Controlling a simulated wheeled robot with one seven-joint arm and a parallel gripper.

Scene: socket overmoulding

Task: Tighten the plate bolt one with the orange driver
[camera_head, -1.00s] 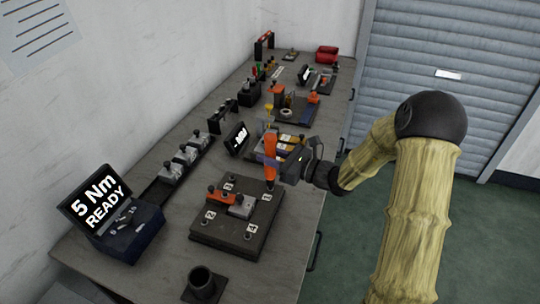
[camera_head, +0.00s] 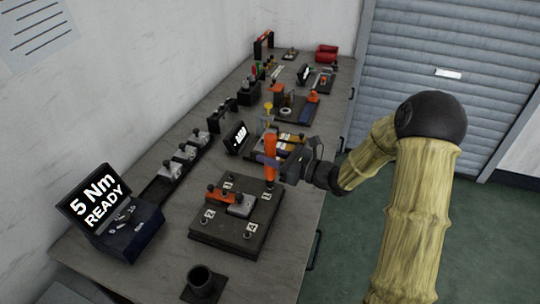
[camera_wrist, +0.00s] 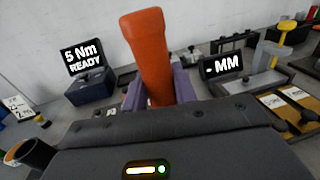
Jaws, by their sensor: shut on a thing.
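The orange driver (camera_head: 270,150) stands nearly upright in my gripper (camera_head: 269,161). My gripper is shut around its handle. The driver's lower end is over the far right corner of the dark bolt plate (camera_head: 215,238), close to a numbered label; I cannot tell whether it touches a bolt. The plate carries several bolts and number labels, a red-orange clamp (camera_head: 221,196) and a grey block (camera_head: 241,206). The label at the driver's corner is too small to read surely. In the wrist view the orange handle (camera_wrist: 156,60) rises between the purple fingers (camera_wrist: 160,92).
A torque display (camera_head: 95,203) reading "5 Nm READY" stands at the near left. A black cup (camera_head: 201,281) stands in front of the plate. A small display (camera_head: 236,138) and other fixtures stand behind it. A rail of grey parts (camera_head: 182,157) lies left.

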